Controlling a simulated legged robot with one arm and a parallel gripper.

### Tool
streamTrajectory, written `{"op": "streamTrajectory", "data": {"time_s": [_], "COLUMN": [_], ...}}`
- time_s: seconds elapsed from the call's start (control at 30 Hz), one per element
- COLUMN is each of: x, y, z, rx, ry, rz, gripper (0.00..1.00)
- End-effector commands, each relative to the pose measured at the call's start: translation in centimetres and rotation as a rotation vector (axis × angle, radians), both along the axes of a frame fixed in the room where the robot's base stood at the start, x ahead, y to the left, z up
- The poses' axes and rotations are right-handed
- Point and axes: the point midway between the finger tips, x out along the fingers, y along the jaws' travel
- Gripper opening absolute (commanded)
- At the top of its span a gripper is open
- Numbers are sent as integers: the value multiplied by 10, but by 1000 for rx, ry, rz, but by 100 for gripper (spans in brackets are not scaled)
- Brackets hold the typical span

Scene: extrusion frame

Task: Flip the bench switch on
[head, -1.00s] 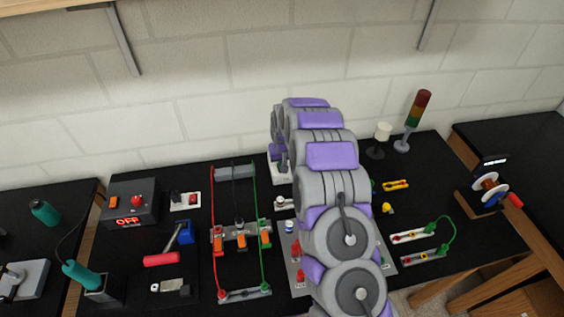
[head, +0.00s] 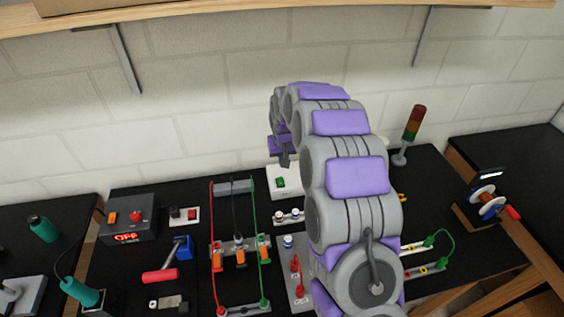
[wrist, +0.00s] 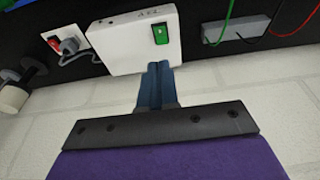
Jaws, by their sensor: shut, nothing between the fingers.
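A white box with a green rocker switch (head: 280,182) stands at the back of the black bench, near the wall; it looks like the bench switch. In the wrist view the white box (wrist: 120,45) shows with its green rocker (wrist: 161,34) near its right end. My gripper (head: 285,161) is just above and behind the box in the head view. In the wrist view my gripper (wrist: 158,68) is shut and empty, its tips pointing at the box just below the rocker in the picture. I cannot tell whether they touch it.
A white socket plate with a red switch (wrist: 65,42) and a plug is beside the box. A signal tower (head: 412,130) stands right.

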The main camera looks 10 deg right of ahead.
Motion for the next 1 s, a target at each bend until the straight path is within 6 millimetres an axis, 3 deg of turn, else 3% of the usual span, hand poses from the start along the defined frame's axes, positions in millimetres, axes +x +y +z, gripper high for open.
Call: {"op": "streamTrajectory", "data": {"time_s": [1.0], "x": [7], "y": [2], "z": [2], "rx": [2], "ry": [-43], "rz": [1], "gripper": [0]}}
